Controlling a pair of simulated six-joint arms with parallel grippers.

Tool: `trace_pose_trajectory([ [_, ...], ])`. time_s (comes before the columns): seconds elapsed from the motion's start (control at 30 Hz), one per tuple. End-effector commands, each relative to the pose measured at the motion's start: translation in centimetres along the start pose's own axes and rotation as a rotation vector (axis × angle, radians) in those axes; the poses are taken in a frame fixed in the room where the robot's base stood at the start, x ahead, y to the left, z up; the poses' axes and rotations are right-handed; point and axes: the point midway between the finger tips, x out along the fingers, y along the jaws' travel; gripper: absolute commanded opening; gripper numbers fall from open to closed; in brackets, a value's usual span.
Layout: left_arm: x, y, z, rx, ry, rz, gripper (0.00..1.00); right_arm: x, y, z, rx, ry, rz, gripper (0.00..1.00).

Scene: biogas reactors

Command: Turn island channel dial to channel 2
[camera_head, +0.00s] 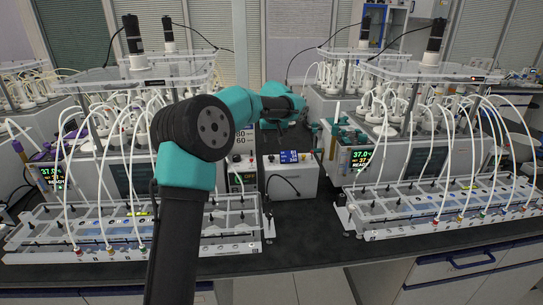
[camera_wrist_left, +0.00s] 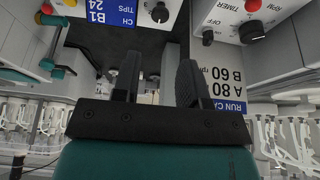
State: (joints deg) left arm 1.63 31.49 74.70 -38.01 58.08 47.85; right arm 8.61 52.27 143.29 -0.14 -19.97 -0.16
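The island unit is a pale box (camera_head: 292,183) between the two reactor benches, with a blue display (camera_head: 289,156). The display reads CH B1, TIPS 24 in the left wrist view (camera_wrist_left: 112,12). A small dark round dial (camera_wrist_left: 160,12) sits beside that display at the top edge; its pointer setting is too small to read. My right gripper is not in view.
Reactor racks with white tubes stand left (camera_head: 130,228) and right (camera_head: 440,207). Teal-handled tools (camera_head: 345,133) are right of the island. The dark bench (camera_head: 305,240) is clear in front.

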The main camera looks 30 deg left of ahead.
Motion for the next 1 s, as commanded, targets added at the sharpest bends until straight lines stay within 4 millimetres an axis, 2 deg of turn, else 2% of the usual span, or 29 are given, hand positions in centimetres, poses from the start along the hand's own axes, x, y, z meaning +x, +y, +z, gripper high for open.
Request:
trace_pose_trajectory([
  [0.1,2.2,-0.1,0.0,0.000,-0.003,-0.002,0.40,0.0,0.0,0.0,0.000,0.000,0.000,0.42],
  [0.4,7.3,0.0,0.0,0.000,-0.002,-0.001,0.40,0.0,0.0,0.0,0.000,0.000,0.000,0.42],
  [0.6,10.1,0.0,0.0,-0.002,-0.001,0.000,0.40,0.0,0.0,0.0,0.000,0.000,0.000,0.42],
  [0.8,11.2,0.0,0.0,-0.001,0.001,0.000,0.40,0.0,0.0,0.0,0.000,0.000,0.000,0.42],
  [1.0,11.3,0.0,0.0,-0.001,0.001,0.001,0.40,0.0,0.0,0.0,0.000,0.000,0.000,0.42],
])
